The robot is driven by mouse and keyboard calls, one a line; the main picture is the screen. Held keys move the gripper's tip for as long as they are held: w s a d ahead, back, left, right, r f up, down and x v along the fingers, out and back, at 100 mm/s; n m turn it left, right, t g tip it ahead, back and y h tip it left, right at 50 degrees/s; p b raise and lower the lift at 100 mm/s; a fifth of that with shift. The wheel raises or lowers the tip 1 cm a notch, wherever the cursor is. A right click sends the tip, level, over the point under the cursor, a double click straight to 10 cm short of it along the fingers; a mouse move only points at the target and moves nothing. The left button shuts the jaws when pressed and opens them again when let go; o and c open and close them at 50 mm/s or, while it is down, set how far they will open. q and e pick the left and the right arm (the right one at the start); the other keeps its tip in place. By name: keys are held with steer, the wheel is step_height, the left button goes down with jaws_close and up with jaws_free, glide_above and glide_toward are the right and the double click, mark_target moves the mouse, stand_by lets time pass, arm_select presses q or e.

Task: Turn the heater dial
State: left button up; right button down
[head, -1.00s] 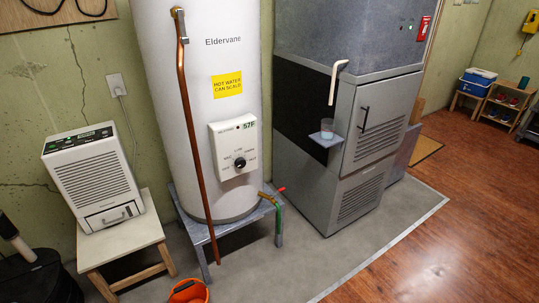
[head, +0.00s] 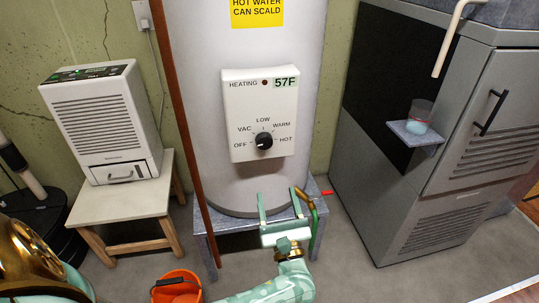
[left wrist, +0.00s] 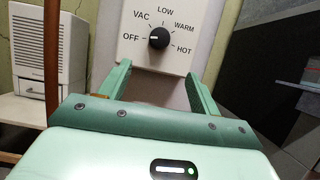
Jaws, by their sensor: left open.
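The heater dial (head: 264,141) is a round black knob on the white control panel (head: 240,105) of the white tank heater (head: 205,150). Labels OFF, VAC, LOW, WARM and HOT surround it. In the left wrist view the dial (left wrist: 159,38) has its white mark to the left, toward OFF. The panel display reads 57F. My left gripper (head: 279,199) is below the panel, fingers apart and pointing up, with nothing between them. In the left wrist view the open fingers (left wrist: 158,76) stand below the dial, one at each side, apart from it.
A copper pipe (head: 180,120) runs down the heater's left side. A drain tap (head: 307,196) with a red handle is close right of my left gripper. A dehumidifier (head: 105,125) stands on a stool at left. An orange bucket (head: 178,289) is on the floor. A grey cabinet (head: 455,150) stands right.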

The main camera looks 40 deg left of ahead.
mark_target(265, 146)
arm_select(q)
steer(key=b+x, duration=0.1)
steer(key=x, duration=1.3)
steer(key=shift+w+a+b, duration=0.1)
steer(key=shift+b, duration=0.2)
arm_select(e)
steer(key=shift+w+d+f, duration=0.25)
steer(key=shift+d+f, duration=0.15)
steer(key=shift+f, duration=0.15)
arm_select(q)
steer(key=c, duration=1)
steer(key=shift+o, duration=0.2)
arm_select(e)
steer(key=shift+d, duration=0.1)
